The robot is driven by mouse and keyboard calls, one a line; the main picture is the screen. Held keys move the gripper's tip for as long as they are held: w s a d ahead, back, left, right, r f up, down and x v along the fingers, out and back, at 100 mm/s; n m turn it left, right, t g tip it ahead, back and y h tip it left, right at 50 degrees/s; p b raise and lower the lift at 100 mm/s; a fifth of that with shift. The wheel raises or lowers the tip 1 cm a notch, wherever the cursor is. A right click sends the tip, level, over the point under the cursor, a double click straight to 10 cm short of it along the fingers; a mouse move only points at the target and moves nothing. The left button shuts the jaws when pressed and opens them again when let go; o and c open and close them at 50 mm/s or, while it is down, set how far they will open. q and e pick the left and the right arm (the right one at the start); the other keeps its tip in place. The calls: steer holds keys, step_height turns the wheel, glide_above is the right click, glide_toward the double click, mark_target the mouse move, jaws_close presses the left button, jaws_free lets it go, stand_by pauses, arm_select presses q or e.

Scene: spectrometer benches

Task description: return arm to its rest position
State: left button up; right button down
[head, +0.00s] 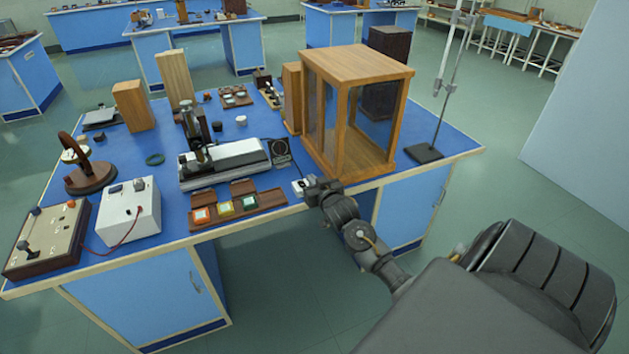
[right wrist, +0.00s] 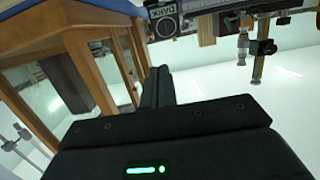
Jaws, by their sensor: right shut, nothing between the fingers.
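My right arm (head: 360,237) reaches from the lower right up to the front edge of the blue bench (head: 345,203). My right gripper (head: 309,187) is at that edge, just left of the wood-and-glass case and right of the sample tray. In the right wrist view its dark fingers (right wrist: 158,86) are together with nothing between them. I cannot tell whether the fingertips touch the small white item by the edge. My left gripper is in neither view.
The wood-and-glass case (head: 355,62) stands close beside the gripper. A spectrometer (head: 222,163), a dark dial box (head: 281,152) and a tray with coloured samples (head: 238,212) lie to its left. A stand (head: 425,152) is at the right corner. Open floor lies right of the bench.

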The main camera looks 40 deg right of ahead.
steer(key=shift+s+a+r, duration=0.2)
steer(key=shift+s+r, duration=0.05)
steer(key=shift+s, duration=0.3)
step_height(320, 180, down, 18)
steer(key=s+a+n+g+y, duration=0.2)
steer(key=s+n+g, duration=0.1)
steer(key=s+a+f+n+g, duration=0.1)
steer(key=s+a+f+g, duration=0.15)
steer(key=s+f, duration=0.45)
steer(key=s+a+f+g, duration=0.1)
steer(key=s+a+f, duration=0.25)
steer(key=f, duration=0.65)
steer(key=s+a+f+n+g+y, duration=0.15)
steer(key=s+a+f+g, duration=0.3)
steer(key=s+f, duration=0.95)
steer(key=s+a+f+g+y, duration=0.1)
steer(key=s+a, duration=0.3)
steer(key=s, duration=0.8)
steer(key=s+a+f+g, duration=0.2)
steer(key=s+a, duration=0.3)
steer(key=s, duration=0.7)
steer(key=shift+f+n+y, duration=0.35)
steer(key=shift+f, duration=0.1)
